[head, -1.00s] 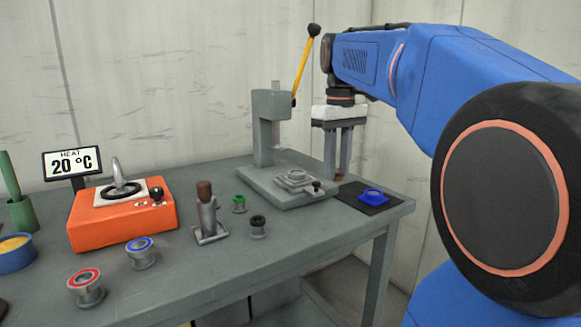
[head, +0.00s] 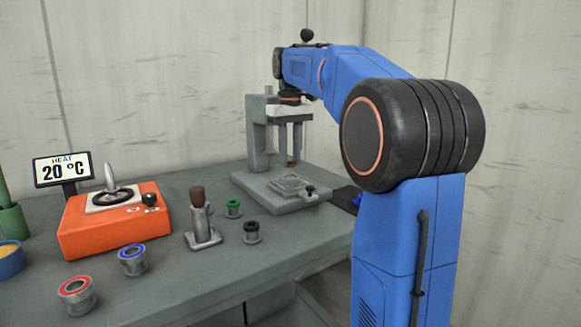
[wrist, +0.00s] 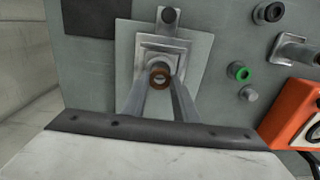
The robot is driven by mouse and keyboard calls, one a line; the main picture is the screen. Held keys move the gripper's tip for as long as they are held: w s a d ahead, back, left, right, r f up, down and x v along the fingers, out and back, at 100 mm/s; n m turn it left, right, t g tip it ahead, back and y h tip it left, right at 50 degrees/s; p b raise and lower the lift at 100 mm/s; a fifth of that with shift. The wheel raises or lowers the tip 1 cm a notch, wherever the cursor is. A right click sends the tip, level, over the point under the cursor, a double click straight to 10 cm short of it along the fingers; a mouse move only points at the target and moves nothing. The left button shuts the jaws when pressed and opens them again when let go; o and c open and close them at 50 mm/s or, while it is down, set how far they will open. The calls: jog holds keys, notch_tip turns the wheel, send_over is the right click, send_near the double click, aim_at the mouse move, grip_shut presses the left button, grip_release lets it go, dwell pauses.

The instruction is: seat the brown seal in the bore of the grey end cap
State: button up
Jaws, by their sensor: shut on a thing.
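The brown seal (wrist: 160,76) is a small ring held between the fingertips of my gripper (wrist: 158,84). In the head view my gripper (head: 291,160) hangs over the press, with a bit of brown at its tips. The grey end cap (head: 289,182) appears to be the square grey piece on the press base. It also shows in the wrist view (wrist: 146,45), just beyond the seal. The seal looks above it and apart from it. The seal and fingers hide part of its middle, so I cannot make out the bore clearly.
The press column (head: 257,135) stands close beside my gripper. A small black knob (head: 310,189) is at the base's right. A dark mat (head: 345,200) is partly behind my arm. The orange heater (head: 115,222), a brown-topped tool (head: 199,215) and several ringed spools stand to the left.

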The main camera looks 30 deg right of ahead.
aim_at(291, 163)
jog(key=shift+f, duration=1.7)
jog(key=shift+f, duration=0.3)
jog(key=shift+s+f, duration=0.15)
jog(key=shift+f, duration=0.25)
jog(key=o, duration=1)
notch_tip(291, 163, up, 9)
jog(key=shift+f, duration=0.1)
